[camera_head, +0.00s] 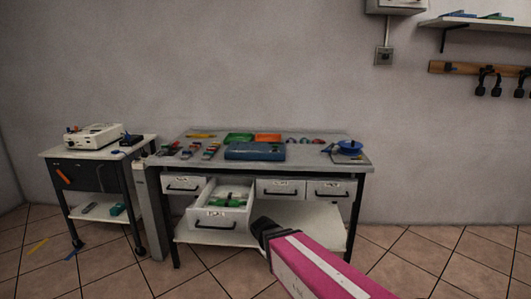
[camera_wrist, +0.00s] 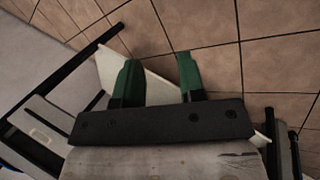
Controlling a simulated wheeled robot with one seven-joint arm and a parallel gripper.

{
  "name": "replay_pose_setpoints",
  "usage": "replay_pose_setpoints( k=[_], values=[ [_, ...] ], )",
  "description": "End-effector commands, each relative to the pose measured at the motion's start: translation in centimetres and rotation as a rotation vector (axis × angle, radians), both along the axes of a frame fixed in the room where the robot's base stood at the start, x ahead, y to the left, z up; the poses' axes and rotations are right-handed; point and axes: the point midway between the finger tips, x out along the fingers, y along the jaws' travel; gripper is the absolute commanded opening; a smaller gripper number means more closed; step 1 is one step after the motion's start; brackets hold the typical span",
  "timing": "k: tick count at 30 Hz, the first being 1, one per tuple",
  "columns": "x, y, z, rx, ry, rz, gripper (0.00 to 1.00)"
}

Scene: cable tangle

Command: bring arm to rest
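My arm (camera_head: 318,270), pink with a white stripe, reaches in from the bottom right of the head view. Its dark end is in front of the workbench, just right of the pulled-out drawer (camera_head: 221,219); the fingers cannot be made out there. In the wrist view my gripper (camera_wrist: 158,68) shows two green fingers spread apart with nothing between them. Behind them are a pale shelf and the tiled floor.
The workbench (camera_head: 310,155) carries a blue box (camera_head: 254,151), green and orange trays and a blue spool (camera_head: 350,147). The open drawer holds green items; the other drawers are shut. A cart (camera_head: 62,153) stands at left. Tiled floor is clear at right.

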Motion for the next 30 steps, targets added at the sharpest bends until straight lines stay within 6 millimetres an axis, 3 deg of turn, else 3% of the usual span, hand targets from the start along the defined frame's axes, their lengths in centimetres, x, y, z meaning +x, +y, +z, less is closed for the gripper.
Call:
replay_pose_setpoints(
  k=[1,6,15,21,30],
  values=[
    [-0.1,-1.6,-0.1,0.034,0.006,-0.037,0.36],
    [-0.3,-5.4,-0.5,0.152,0.019,-0.146,0.36],
    [-0.8,-11.2,-0.6,0.347,0.005,-0.325,0.36],
    [-0.9,-13.1,-0.5,0.414,-0.008,-0.385,0.36],
    [-0.9,-13.3,-0.5,0.426,-0.011,-0.394,0.36]
  ],
)
